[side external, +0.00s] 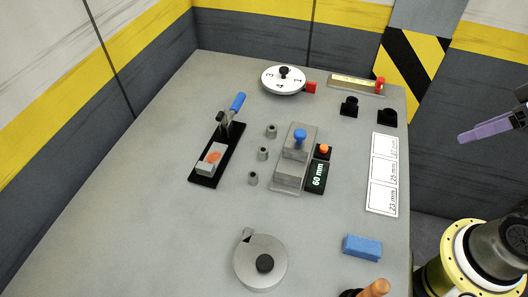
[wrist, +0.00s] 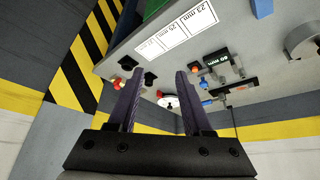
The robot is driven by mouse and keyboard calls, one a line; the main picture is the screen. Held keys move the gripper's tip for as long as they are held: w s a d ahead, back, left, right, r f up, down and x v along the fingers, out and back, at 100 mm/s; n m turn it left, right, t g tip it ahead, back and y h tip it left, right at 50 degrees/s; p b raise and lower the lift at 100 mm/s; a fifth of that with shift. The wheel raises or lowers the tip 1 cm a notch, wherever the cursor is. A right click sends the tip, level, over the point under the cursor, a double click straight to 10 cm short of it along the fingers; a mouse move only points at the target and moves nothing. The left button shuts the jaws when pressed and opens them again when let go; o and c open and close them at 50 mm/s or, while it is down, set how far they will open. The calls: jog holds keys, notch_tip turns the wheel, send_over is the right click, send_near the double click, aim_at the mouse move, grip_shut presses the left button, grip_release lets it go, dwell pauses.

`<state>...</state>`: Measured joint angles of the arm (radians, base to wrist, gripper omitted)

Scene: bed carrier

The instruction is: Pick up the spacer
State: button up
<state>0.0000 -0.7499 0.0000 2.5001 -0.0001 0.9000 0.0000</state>
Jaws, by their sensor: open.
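Three small grey cylinders with holes, which look like spacers, stand in a row on the table in the side external view: a far one (side external: 271,131), a middle one (side external: 263,153) and a near one (side external: 253,178). I cannot tell which one the task means. They stand between the black toggle-clamp fixture (side external: 217,155) and the grey block gauge with a blue knob (side external: 292,170). My gripper (wrist: 160,72) is open and empty, its purple fingers apart. In the side external view, one purple finger (side external: 486,132) shows at the right edge, beyond the table and far from the cylinders.
A black "60 mm" display (side external: 317,177) adjoins the gauge. A white label sheet (side external: 383,173), blue block (side external: 362,248), round grey lidded piece (side external: 260,262) and numbered dial (side external: 284,80) are on the table. The table's left front is clear. Striped walls stand behind.

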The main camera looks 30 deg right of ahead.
jog(key=shift+o, duration=0.2)
jog(key=shift+o, duration=1.1)
